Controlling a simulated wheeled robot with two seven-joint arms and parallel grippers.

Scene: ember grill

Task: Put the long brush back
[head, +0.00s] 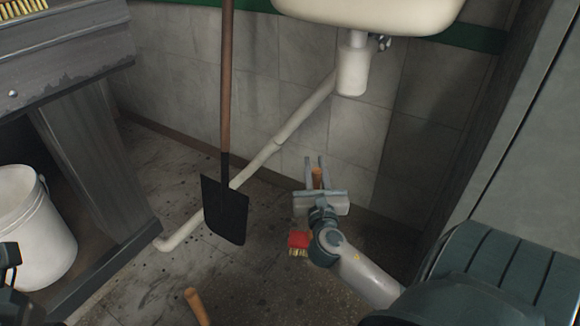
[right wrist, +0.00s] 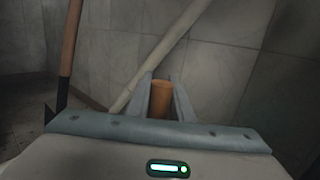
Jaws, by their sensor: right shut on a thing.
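My right gripper (head: 316,172) is low in front of the tiled wall, under the sink. It is shut on an orange-brown wooden handle, which also shows between the two fingers in the right wrist view (right wrist: 161,100). A red brush head with pale bristles (head: 299,241) shows just below the gripper. It appears to be the lower end of the long brush whose handle I hold, but my gripper and wrist hide the part between. My left gripper is not in view.
A dark shovel (head: 226,208) with a wooden shaft hangs or stands left of my gripper. A white pipe (head: 285,128) runs from the sink (head: 365,12) to the floor. A white bucket (head: 35,225) stands at left. Another wooden handle end (head: 196,304) shows at the bottom.

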